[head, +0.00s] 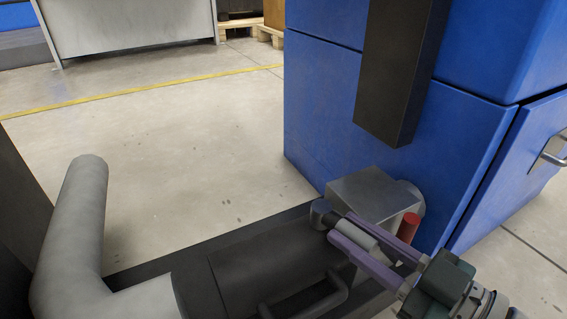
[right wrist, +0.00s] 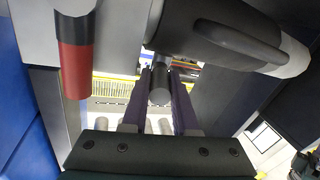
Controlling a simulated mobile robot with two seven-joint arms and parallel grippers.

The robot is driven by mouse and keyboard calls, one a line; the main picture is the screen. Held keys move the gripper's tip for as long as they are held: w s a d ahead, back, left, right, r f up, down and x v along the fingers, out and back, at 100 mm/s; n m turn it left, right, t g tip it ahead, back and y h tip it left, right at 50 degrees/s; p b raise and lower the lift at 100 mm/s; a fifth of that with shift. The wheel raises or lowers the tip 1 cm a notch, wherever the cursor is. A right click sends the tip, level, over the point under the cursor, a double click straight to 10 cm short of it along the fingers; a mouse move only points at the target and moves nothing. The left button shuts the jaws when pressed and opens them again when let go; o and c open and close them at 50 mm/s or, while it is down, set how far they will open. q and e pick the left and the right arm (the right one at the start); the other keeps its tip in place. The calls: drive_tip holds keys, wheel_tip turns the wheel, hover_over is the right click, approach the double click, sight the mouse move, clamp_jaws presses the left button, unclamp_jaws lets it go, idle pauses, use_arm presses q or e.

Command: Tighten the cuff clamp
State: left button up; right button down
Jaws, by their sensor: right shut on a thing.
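My right gripper (head: 342,226) reaches in from the lower right in the head view. The grip has a dark round end piece (head: 320,213) near the fingertips. In the right wrist view the grip (right wrist: 160,86) sits between the two fingers. A grey metal block (head: 368,193) stands just behind the fingers, and a red cylinder (head: 409,227) is right of it. The red cylinder also shows in the wrist view (right wrist: 75,68). My left gripper is out of view.
A large blue cabinet (head: 325,110) stands close behind the metal block. A black upright box (head: 395,75) hangs in front of it. The concrete floor (head: 200,150) to the left is open, with a yellow line across it. A grey metal stand (head: 130,28) is at the back.

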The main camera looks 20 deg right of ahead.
drive_tip(key=shift+f, duration=0.1)
drive_tip(key=c, duration=0.8)
unclamp_jaws()
drive_tip(key=shift+s, duration=0.15)
drive_tip(key=shift+c, duration=0.2)
drive_tip(key=shift+o, duration=0.8)
drive_tip(key=shift+a, duration=0.15)
